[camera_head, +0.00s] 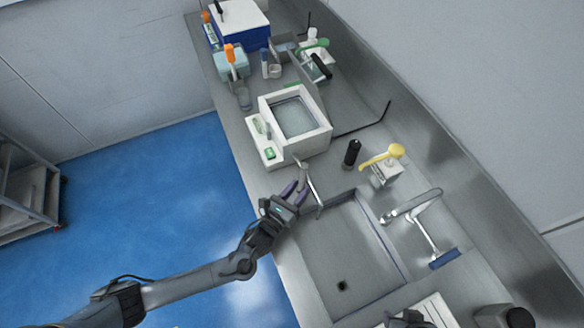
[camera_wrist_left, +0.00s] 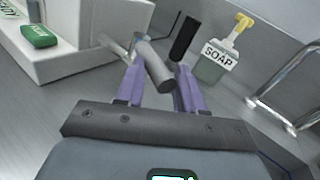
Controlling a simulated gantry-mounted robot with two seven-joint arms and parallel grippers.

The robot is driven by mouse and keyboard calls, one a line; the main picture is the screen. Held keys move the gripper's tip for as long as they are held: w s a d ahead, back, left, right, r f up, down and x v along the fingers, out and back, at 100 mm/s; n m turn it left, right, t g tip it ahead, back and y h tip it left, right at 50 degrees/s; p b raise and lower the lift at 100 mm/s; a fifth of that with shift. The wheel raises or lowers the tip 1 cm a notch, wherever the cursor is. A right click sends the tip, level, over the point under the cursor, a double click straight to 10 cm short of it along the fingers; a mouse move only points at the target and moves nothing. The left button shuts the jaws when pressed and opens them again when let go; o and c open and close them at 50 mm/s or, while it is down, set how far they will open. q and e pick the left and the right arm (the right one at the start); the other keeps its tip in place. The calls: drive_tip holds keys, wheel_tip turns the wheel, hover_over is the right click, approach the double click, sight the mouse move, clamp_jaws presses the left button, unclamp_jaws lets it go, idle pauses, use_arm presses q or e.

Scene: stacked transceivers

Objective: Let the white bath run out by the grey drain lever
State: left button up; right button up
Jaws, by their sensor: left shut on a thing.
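The white bath (camera_head: 320,140) stands on the steel counter, with a water-like surface (camera_head: 295,117) in its basin. In the left wrist view its white casing (camera_wrist_left: 75,60) is at the upper left. The grey drain lever (camera_wrist_left: 152,65) is a rod by the bath's near corner, beside a short metal pipe (camera_wrist_left: 119,47). My left gripper (camera_head: 301,187) is at that corner, its purple fingers (camera_wrist_left: 154,85) shut on the lever. The fingers hide part of it. Dark parts at the bottom edge of the head view may be my right gripper (camera_head: 405,318), too cut off to judge.
A sink (camera_head: 350,250) with a drain hole lies in front of the bath. A soap bottle (camera_wrist_left: 212,62) with a yellow pump, a black bottle (camera_head: 352,153) and a faucet (camera_head: 412,205) stand nearby. Labware crowds the counter behind the bath.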

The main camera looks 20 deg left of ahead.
use_arm(q)
drive_tip(key=shift+s+d+r, duration=0.1)
drive_tip(key=shift+d+r, duration=0.25)
drive_tip(key=shift+a, duration=0.15)
clamp_jaws()
drive_tip(key=shift+a+f, duration=0.15)
drive_tip(key=shift+f, duration=0.05)
drive_tip(key=shift+d+f+n+y, duration=0.15)
drive_tip(key=shift+d+n+y, duration=0.55)
drive_tip(key=shift+d+y, duration=0.4)
drive_tip(key=shift+o, duration=0.4)
unclamp_jaws()
drive_tip(key=shift+w+d+f+n+t+y, duration=0.1)
drive_tip(key=shift+w+d+n+t+y, duration=0.25)
drive_tip(key=shift+d+y, duration=0.25)
drive_tip(key=shift+s, duration=0.1)
drive_tip(key=shift+a, duration=0.15)
